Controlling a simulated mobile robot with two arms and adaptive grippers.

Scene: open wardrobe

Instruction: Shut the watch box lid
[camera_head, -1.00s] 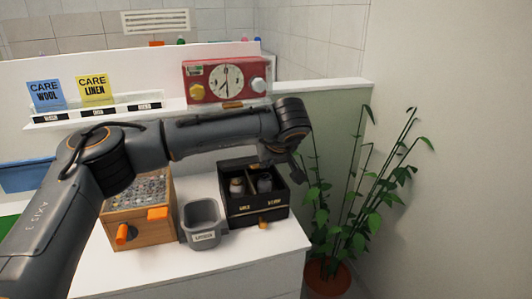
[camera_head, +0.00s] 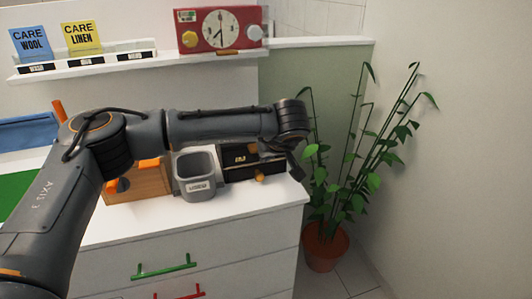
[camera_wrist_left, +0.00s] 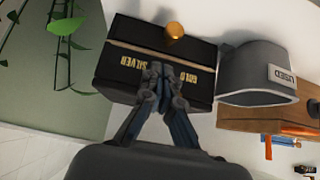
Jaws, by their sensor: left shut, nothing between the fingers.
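The black box lettered GOLD and SILVER, which I take to be the watch box (camera_head: 238,175), stands at the right end of the white dresser top, with a brass knob in front. My arm hides part of it in the head view. In the left wrist view the black box (camera_wrist_left: 118,75) appears turned around, with a tan seam; its compartments do not show, and I cannot tell how the lid stands. My left gripper (camera_wrist_left: 162,68) is shut and empty, its tips over or at the lettered surface. The left gripper also shows in the head view (camera_head: 296,168). My right gripper is not in view.
A grey bin (camera_head: 196,184) stands close left of the box, then a wooden box (camera_head: 148,184) with orange parts. A red clock (camera_head: 220,30) sits on the shelf behind. A potted plant (camera_head: 325,245) is to the right. The dresser's front strip is clear.

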